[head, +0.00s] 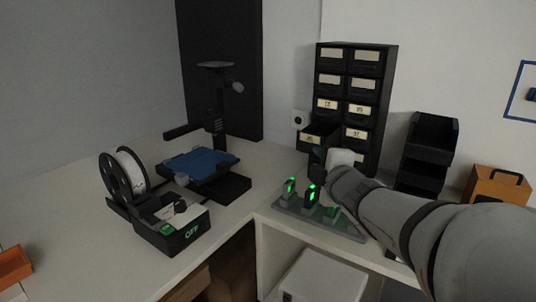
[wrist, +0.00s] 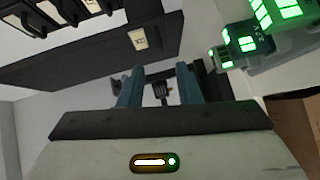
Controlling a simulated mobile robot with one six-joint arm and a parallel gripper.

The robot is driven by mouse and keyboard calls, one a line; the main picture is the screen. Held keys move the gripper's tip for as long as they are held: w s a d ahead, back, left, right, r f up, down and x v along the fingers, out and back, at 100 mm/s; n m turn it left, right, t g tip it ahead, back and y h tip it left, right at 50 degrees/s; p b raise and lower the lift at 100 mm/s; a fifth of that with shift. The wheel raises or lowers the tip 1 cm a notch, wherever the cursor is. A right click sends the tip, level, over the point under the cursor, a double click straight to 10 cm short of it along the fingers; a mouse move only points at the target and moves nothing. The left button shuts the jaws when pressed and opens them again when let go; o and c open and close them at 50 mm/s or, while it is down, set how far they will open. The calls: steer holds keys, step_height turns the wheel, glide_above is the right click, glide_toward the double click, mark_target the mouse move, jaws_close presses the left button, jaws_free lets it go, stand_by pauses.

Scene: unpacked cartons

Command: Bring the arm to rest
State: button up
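My gripper (head: 317,161) is at the end of my grey arm, which reaches in from the right in the head view. It is in front of the black drawer cabinet, just below a pulled-out drawer (head: 317,134). In the wrist view the two blue-grey fingers of my gripper (wrist: 159,84) stand apart with a gap between them. I see nothing held in the gap; a small dark shape behind it is too unclear to name.
A charging rack (head: 290,207) with green-lit units stands right below my gripper. The drawer cabinet (head: 388,62) and black stacked bins (head: 433,133) are behind. A printer with a blue bed (head: 198,163) and a spool (head: 131,172) stand left.

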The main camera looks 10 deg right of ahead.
steer(key=shift+s+r, duration=0.1)
steer(key=shift+s, duration=0.05)
steer(key=s+a+f+m+g+p, duration=0.2)
steer(key=s+m+g+p, duration=0.5)
steer(key=s, duration=0.3)
steer(key=s+a+f+m+g+p, duration=0.2)
steer(key=s+m+g+p, duration=0.4)
steer(key=s+m, duration=0.4)
steer(key=shift+s+a+g+h+p, duration=0.15)
steer(key=shift+a+g+h+p, duration=0.3)
steer(key=shift+a, duration=0.25)
